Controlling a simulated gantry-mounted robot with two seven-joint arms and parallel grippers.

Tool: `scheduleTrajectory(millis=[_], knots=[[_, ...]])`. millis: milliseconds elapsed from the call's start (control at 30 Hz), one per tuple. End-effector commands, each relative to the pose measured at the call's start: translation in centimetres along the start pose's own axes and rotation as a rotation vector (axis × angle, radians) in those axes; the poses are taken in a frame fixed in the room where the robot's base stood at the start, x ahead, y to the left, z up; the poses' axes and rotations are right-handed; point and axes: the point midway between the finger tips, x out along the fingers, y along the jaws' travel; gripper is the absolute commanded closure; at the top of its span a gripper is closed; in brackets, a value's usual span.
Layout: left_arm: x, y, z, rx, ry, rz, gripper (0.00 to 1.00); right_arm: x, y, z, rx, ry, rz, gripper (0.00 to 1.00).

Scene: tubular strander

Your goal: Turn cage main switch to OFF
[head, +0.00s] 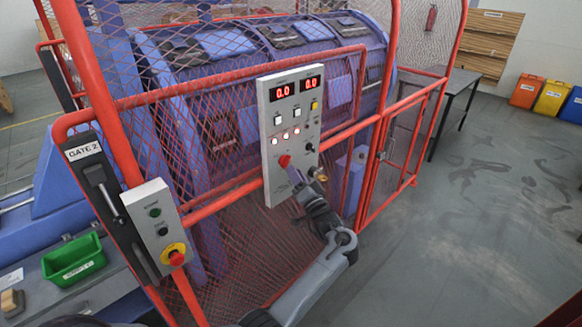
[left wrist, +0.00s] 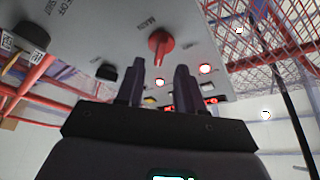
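The cage main switch is a red rotary knob (head: 285,160) low on the grey control panel (head: 275,190) mounted on the red cage frame. In the left wrist view the red knob (left wrist: 160,44), marked MAIN, lies just beyond the fingertips and lines up with the gap between them. My left gripper (head: 293,177) reaches up to the panel just below the knob. In the wrist view its two dark fingers (left wrist: 160,65) are apart with nothing between them. I cannot read which position the knob points to. My right gripper is not in view.
A black knob (left wrist: 107,72) sits beside the red one. The panel has two red 0.0 displays (head: 296,88), lit lamps and buttons. A smaller box (head: 158,225) with a red stop button is at left, by the GATE 2 latch (head: 95,185). Floor at right is clear.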

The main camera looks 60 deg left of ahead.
Motion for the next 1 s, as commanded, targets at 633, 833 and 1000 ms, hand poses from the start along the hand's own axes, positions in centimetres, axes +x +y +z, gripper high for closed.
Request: scheduleTrajectory(millis=[633, 833, 1000], knots=[[4.1, 0.0, 0.0, 0.0, 0.0, 0.001, 0.63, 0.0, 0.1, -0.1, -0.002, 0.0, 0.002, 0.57], [4.1, 0.0, 0.0, 0.0, 0.0, 0.001, 0.81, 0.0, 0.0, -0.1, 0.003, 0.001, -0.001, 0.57], [4.1, 0.0, 0.0, 0.0, 0.0, 0.001, 1.0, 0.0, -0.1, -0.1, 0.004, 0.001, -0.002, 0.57]])
